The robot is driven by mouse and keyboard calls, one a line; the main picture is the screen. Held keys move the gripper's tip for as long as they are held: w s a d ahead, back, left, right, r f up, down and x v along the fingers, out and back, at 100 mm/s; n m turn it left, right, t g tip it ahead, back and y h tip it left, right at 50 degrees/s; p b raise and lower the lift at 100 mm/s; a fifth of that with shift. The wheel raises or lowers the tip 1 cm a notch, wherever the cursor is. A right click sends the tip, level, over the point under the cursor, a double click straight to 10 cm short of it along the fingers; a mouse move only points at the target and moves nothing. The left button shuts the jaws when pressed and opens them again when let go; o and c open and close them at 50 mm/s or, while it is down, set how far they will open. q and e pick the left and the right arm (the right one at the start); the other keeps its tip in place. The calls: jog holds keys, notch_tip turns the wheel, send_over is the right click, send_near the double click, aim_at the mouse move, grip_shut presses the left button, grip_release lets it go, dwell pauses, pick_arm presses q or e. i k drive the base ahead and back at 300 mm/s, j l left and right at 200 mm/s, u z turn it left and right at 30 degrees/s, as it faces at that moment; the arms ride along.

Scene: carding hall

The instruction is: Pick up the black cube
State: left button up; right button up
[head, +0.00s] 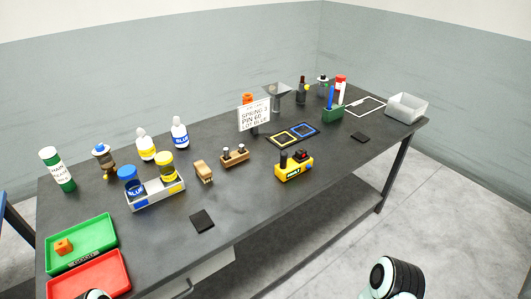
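No object stands out clearly as a black cube. A small blocky black piece (303,155) with some red on it sits on a yellow holder (295,172) near the front edge of the table, beside a black cylinder; I cannot tell its exact shape. A flat dark square (203,221) lies at the front of the table, and a second flat dark square (360,137) lies farther right. Neither gripper shows; only parts of my arms come in at the bottom edge.
On the dark table (255,205) are a green tray (97,228) holding an orange block, a red tray (85,280), a grey caddy (157,197) with jars, several bottles, a sign (254,115) and a grey bin (406,107). The front middle is fairly clear.

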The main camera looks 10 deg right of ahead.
aim_at(300, 154)
jog(key=i+l+u, duration=0.1)
jog(key=l+u, duration=0.4)
jog(key=u, duration=0.2)
jog(key=l+u, duration=0.5)
jog(key=l, duration=0.35)
jog(key=k+l+u, duration=0.2)
jog(key=l, duration=0.3)
jog(key=i, duration=0.1)
